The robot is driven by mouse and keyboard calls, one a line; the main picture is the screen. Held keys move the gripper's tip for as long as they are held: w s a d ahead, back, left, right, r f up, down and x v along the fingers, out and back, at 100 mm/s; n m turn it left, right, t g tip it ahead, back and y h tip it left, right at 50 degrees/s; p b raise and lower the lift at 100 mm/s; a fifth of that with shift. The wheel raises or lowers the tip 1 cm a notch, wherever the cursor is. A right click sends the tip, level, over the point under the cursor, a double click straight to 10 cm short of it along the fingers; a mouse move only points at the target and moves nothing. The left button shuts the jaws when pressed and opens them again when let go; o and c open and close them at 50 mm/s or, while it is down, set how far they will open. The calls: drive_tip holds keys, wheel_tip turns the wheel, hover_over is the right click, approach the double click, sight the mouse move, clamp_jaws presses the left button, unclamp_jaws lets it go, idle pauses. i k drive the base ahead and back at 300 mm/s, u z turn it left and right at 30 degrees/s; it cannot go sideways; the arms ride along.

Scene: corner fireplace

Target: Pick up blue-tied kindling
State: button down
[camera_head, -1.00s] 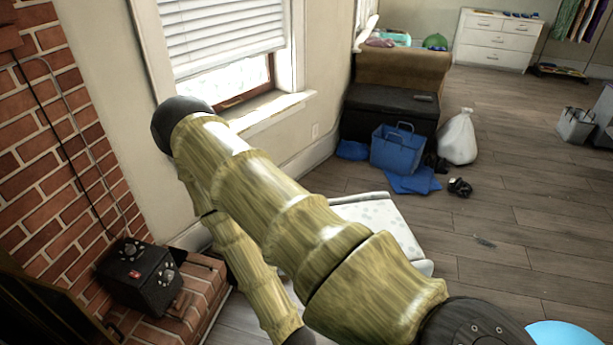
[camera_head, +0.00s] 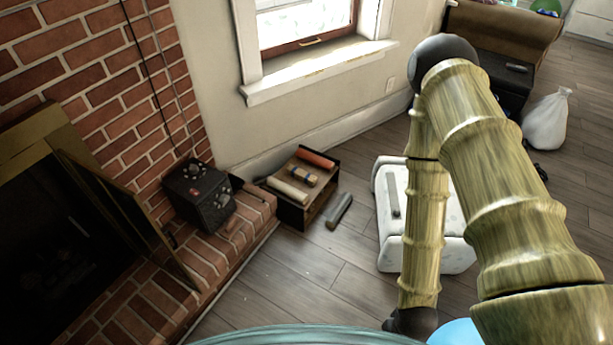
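A dark open box (camera_head: 322,200) stands on the floor by the wall, right of the brick hearth. On top of it or in it lie several bundles. The middle one is a tan bundle with a blue band (camera_head: 303,176), which fits the blue-tied kindling. A red-orange bundle (camera_head: 316,158) lies behind it and a plain tan bundle (camera_head: 288,191) lies in front. My arm with bamboo-like links is at the right, apart from the box. My gripper is not visible.
A grey block (camera_head: 338,211) lies on the floor beside the box. A black control box (camera_head: 199,194) sits on the brick hearth (camera_head: 215,255). A white padded piece (camera_head: 455,247) stands behind my arm. Floor in front of the box is clear.

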sight(308, 178)
drive_tip(key=z, duration=0.25)
drive_tip(key=i, duration=1.55)
drive_tip(key=u, duration=0.7)
drive_tip(key=i, duration=0.35)
drive_tip(key=u, duration=0.2)
